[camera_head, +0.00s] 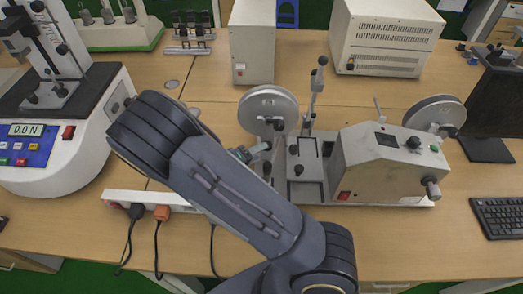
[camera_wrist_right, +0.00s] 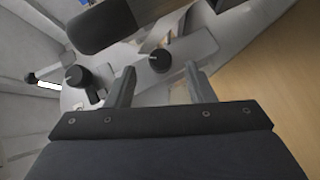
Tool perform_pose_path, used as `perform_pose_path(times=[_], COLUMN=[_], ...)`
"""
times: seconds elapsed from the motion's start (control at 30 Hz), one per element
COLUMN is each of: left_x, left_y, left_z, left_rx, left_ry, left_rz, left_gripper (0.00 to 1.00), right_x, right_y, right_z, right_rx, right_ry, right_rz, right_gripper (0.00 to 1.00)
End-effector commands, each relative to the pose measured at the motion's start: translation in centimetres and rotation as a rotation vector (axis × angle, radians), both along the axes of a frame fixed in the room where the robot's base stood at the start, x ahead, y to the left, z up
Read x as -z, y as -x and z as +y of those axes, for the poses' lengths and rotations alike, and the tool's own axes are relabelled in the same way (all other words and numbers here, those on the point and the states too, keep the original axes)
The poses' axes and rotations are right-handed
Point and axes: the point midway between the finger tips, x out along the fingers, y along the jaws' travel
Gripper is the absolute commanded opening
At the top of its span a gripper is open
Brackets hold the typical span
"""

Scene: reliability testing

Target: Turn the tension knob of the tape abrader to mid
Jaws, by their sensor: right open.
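The tape abrader (camera_head: 375,165) is a grey-white machine with a reel at each end, right of centre in the head view. My right gripper (camera_head: 262,151) is beside its left part, below the left reel (camera_head: 268,108), partly hidden by my arm. In the right wrist view my right gripper (camera_wrist_right: 160,72) is open and empty. A black knob (camera_wrist_right: 160,60) with a pale mark appears between its fingertips; contact cannot be told. A second black knob (camera_wrist_right: 76,76) lies to the left. Which is the tension knob cannot be read. My left gripper is not in view.
A force tester (camera_head: 65,130) reading 0.0 N stands at left. White cabinets (camera_head: 385,35) stand behind. A power strip (camera_head: 178,206) with plugs lies in front, partly behind my arm. A monitor (camera_head: 495,105) and keyboard (camera_head: 503,215) are at right.

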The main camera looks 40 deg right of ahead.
Motion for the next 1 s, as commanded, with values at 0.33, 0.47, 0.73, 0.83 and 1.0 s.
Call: perform_pose_path(times=[0.33, 0.47, 0.73, 0.83, 1.0], left_x=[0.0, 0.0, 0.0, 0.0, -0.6], left_y=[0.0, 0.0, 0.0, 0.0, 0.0], left_z=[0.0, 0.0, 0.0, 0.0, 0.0], left_rx=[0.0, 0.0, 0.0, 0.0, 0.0], left_ry=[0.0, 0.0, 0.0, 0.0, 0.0], left_rz=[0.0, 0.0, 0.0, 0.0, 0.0], left_gripper=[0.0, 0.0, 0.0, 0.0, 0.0], right_x=[0.9, 0.9, 0.9, 0.9, 0.6], right_y=[-0.3, -0.4, -0.4, -0.4, -0.3], right_z=[-2.8, -2.8, -2.7, -2.7, -2.8], right_rx=[-0.001, 0.0, 0.0, -0.001, 0.0], right_ry=[-0.002, -0.002, -0.002, -0.003, -0.017], right_rz=[0.0, -0.001, -0.001, -0.001, -0.012], right_gripper=[0.49, 0.49, 0.22, 0.09, 0.04])
